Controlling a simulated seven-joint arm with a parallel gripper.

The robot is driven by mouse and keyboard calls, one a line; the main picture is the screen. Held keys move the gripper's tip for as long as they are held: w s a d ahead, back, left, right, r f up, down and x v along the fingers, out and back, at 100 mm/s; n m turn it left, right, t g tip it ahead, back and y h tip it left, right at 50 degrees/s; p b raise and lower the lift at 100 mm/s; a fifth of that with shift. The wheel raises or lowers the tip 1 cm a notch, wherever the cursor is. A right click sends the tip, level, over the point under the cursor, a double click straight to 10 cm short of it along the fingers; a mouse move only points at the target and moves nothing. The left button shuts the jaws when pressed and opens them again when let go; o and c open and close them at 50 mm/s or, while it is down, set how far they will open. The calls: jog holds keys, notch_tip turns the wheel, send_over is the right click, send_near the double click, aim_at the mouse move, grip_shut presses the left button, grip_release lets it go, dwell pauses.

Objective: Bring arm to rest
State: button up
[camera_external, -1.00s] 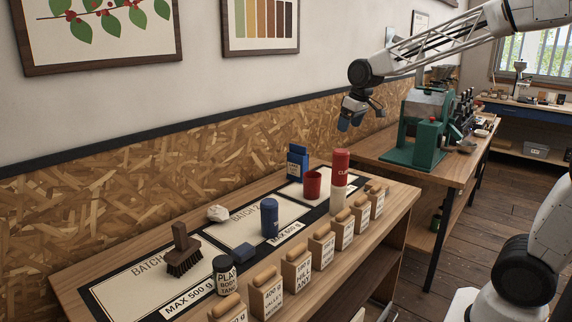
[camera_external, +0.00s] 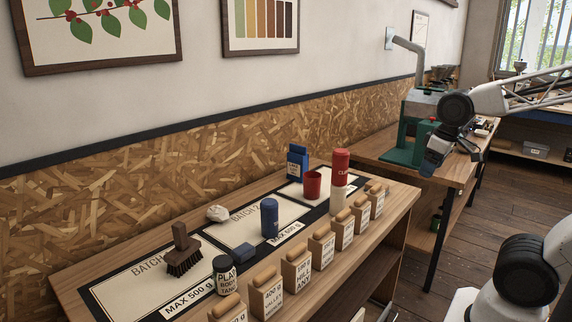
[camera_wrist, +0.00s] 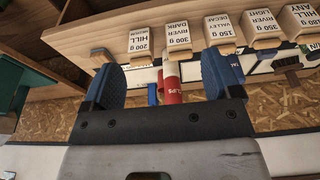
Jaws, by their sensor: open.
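My gripper (camera_external: 433,160) hangs in the air in the external view, in front of the green roasting machine (camera_external: 405,150) and well right of the near workbench. In the wrist view its two blue fingertips (camera_wrist: 160,85) are spread wide apart. A red cylinder (camera_wrist: 172,88) shows in the gap between them, but it stands far off on the bench and is not held. The gripper is empty. My arm reaches in from the right edge of the external view.
The near bench (camera_external: 398,210) holds a brush (camera_external: 183,255), a blue cylinder (camera_external: 270,218), a red cup (camera_external: 312,186), a red-and-white cylinder (camera_external: 340,165), a blue bag (camera_external: 297,163) and several labelled tan blocks (camera_external: 297,268) along its front edge. Open floor lies to its right.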

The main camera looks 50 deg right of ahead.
jog(key=shift+s+f, duration=0.3)
jog(key=shift+s, duration=0.3)
